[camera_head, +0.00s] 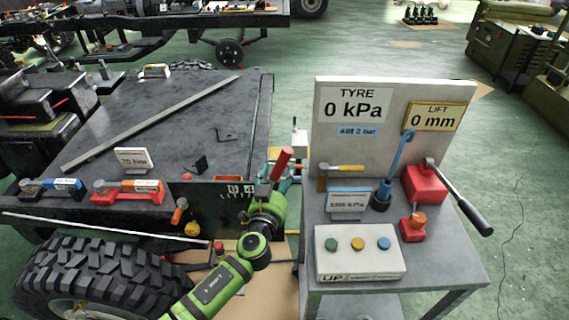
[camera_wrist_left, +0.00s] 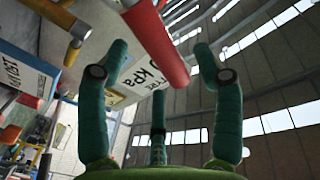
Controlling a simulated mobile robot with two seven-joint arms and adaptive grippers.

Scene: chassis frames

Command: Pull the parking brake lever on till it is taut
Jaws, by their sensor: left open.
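The parking brake lever shows as a red grip (camera_head: 282,163) standing tilted at the chassis edge in the head view. In the left wrist view the red grip (camera_wrist_left: 156,42) comes down from the top between the spread fingers. My left gripper (camera_head: 278,178) is open around or just beside the grip; its teal fingers (camera_wrist_left: 158,75) show gaps to it in the wrist view. I cannot tell whether any finger touches it. The lever's lower part is hidden behind my gripper and green wrist. My right gripper is not in view.
The dark chassis bench (camera_head: 190,120) and a large tyre (camera_head: 90,275) are on the left.

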